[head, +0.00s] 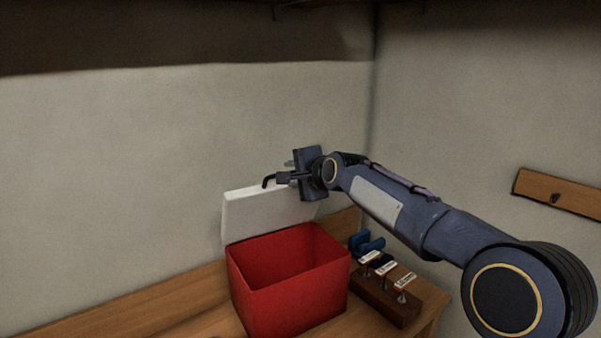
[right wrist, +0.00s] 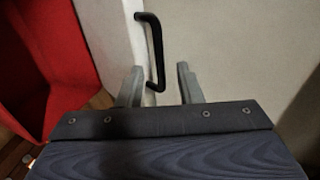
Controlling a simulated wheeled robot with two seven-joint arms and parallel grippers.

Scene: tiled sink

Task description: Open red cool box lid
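The red cool box (head: 305,295) stands on a wooden bench in the head view, its top open and its inside showing empty red walls. Its white lid (head: 265,212) is raised upright behind the box. A black handle (head: 268,180) sits at the lid's upper edge; it also shows in the right wrist view (right wrist: 157,45). My right gripper (head: 283,171) is at the top of the lid by the handle. In the right wrist view its two fingers (right wrist: 161,86) are apart, with the handle's lower end between them, not clamped. My left gripper is out of view.
A wooden block (head: 388,300) with several white-labelled handles stands right of the box. A blue object (head: 366,243) lies behind it. The wall is close behind the lid. A wooden rail (head: 560,192) is on the right wall. The bench (head: 150,312) is clear left of the box.

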